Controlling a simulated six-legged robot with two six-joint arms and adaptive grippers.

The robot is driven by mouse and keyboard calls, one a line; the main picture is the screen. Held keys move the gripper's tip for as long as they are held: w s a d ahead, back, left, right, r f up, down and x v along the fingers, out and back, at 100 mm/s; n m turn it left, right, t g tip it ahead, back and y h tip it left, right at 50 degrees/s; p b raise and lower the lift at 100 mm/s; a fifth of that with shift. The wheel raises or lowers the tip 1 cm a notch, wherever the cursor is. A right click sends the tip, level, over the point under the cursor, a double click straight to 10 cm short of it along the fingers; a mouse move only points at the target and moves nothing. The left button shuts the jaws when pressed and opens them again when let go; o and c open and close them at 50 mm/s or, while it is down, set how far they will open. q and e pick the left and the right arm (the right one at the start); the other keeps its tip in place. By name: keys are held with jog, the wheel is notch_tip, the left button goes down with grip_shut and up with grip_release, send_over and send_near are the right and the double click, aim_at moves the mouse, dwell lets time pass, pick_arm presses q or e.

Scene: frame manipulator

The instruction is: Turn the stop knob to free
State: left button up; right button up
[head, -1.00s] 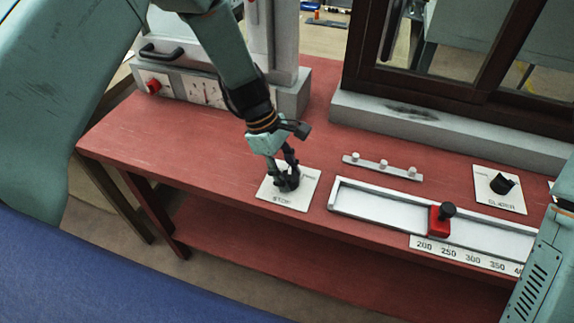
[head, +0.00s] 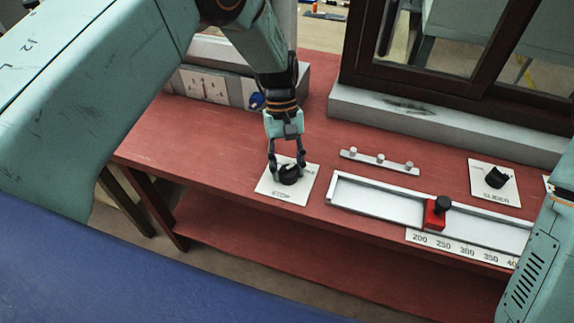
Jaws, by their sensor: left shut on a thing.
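The stop knob (head: 289,175) is a small black knob on a white plate (head: 282,195) labelled STOP, on the red table. My left gripper (head: 287,170) reaches down from above with its fingers shut around the knob. The fingers hide part of the knob and part of the plate's lettering, so the knob's exact pointing direction is hard to read. My right gripper is not in view.
A white slider rail (head: 375,210) with a red block (head: 436,213) lies to the right. A black SLIDER knob (head: 497,178) and a strip with several pegs (head: 379,161) are beyond. A grey sill with a dark window frame (head: 420,85) stands behind.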

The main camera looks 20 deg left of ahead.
pick_arm(q)
jog(key=shift+w+r+m+y, duration=0.2)
jog(key=shift+m+y, duration=0.1)
jog(key=shift+m, duration=0.6)
jog(key=shift+f, duration=0.1)
jog(key=o, duration=1.2)
jog(key=shift+s, duration=0.15)
jog(key=shift+c, duration=0.2)
jog(key=v, duration=1.2)
jog(key=shift+f, duration=0.15)
